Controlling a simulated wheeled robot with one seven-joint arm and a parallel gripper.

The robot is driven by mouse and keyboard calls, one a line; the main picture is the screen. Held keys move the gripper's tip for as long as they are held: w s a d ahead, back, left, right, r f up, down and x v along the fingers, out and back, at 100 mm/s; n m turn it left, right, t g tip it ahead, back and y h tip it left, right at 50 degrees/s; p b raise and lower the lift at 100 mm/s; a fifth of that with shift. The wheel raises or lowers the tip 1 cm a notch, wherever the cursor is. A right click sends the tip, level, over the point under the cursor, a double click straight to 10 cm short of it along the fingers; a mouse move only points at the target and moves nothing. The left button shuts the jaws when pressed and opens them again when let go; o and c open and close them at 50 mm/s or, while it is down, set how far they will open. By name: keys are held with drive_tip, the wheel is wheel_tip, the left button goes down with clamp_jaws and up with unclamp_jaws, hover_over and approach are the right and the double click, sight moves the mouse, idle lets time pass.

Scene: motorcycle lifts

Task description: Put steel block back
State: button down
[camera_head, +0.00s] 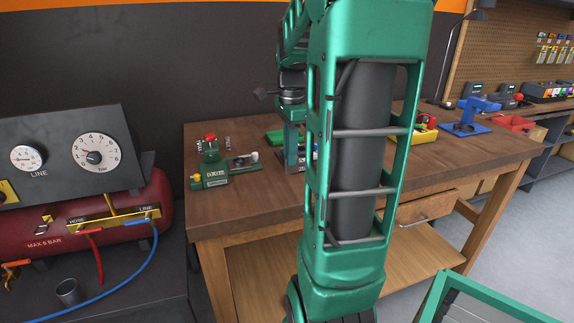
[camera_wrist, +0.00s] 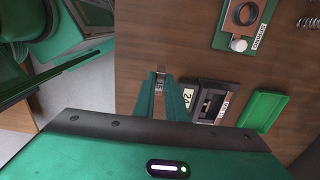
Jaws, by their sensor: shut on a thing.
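My gripper (camera_wrist: 160,88) points down over the wooden workbench. Its two green fingers are closed on a small steel block (camera_wrist: 159,84) with a dark number on it, held between the fingertips. A dark case (camera_wrist: 199,86) with an open slot and a "24" label lies just right of the fingers in the wrist view, apart from the block. A green tray or lid (camera_wrist: 263,110) lies beside the case. In the head view my arm hides much of the bench middle, and the block cannot be made out there.
A green plate with a ring and white knob (camera_wrist: 239,44) lies beyond the case; a spring (camera_wrist: 309,22) is near it. An air compressor (camera_head: 90,220) stands left.

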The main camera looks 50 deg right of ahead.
sight(290, 173)
drive_tip(key=shift+f, duration=1.75)
drive_tip(key=shift+f, duration=0.15)
drive_tip(key=c, duration=1.8)
unclamp_jaws()
wheel_tip(290, 173, up, 12)
drive_tip(key=shift+a, duration=0.1)
drive_tip(key=s+a+f+n, duration=1.4)
drive_tip(key=a+n, duration=0.2)
drive_tip(key=n, duration=0.1)
drive_tip(key=shift+n, duration=0.4)
